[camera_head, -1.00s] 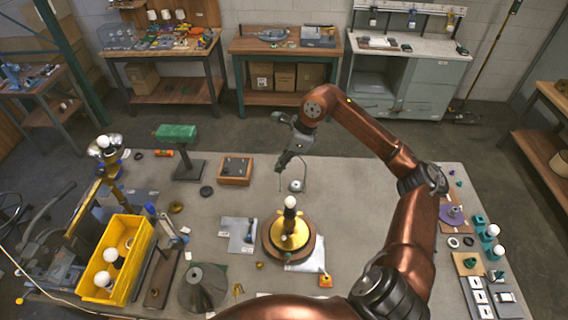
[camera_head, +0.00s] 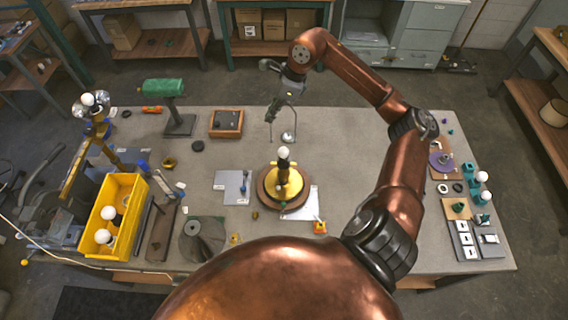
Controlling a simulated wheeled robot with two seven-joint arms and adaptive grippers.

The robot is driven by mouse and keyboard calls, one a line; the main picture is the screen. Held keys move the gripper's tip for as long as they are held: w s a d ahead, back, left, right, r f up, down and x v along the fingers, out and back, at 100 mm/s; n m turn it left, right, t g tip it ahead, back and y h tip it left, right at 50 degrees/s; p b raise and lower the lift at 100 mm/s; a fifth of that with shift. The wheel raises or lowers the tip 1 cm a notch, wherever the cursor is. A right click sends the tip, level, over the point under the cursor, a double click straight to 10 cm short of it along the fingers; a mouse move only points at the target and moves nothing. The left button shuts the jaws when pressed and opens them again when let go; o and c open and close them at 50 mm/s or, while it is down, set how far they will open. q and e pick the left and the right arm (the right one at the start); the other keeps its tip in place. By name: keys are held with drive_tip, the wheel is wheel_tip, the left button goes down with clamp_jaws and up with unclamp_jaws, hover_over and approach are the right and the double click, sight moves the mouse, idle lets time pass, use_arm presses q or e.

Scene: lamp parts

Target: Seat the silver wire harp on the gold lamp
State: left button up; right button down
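The gold lamp (camera_head: 283,186) stands upright on a round wooden base (camera_head: 268,201) in the middle of the workbench, with a white bulb (camera_head: 284,153) at its top. My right gripper (camera_head: 272,113) is behind the lamp in the picture and above the bench. It looks shut on the silver wire harp (camera_head: 294,119), a thin wire loop whose legs hang down. The harp is apart from the lamp. The exact grip is small and partly hidden by the fingers. My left gripper is not in view.
A green-topped stand (camera_head: 178,108) and a wooden box (camera_head: 226,123) stand at the back left. A yellow bin (camera_head: 117,196) with bulbs is at the left. Teal parts and bulbs line the right edge. The back right bench is clear.

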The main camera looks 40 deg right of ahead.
drive_tip(key=shift+w, duration=0.25)
drive_tip(key=shift+s+f+b, duration=0.1)
drive_tip(key=shift+s+b, duration=0.05)
drive_tip(key=shift+b, duration=0.2)
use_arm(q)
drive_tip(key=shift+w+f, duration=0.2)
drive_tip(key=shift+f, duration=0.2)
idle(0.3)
use_arm(e)
drive_tip(key=shift+s, duration=0.1)
use_arm(q)
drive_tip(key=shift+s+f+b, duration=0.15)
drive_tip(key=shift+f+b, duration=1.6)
drive_tip(key=shift+b, duration=0.05)
use_arm(e)
drive_tip(key=shift+f, duration=2)
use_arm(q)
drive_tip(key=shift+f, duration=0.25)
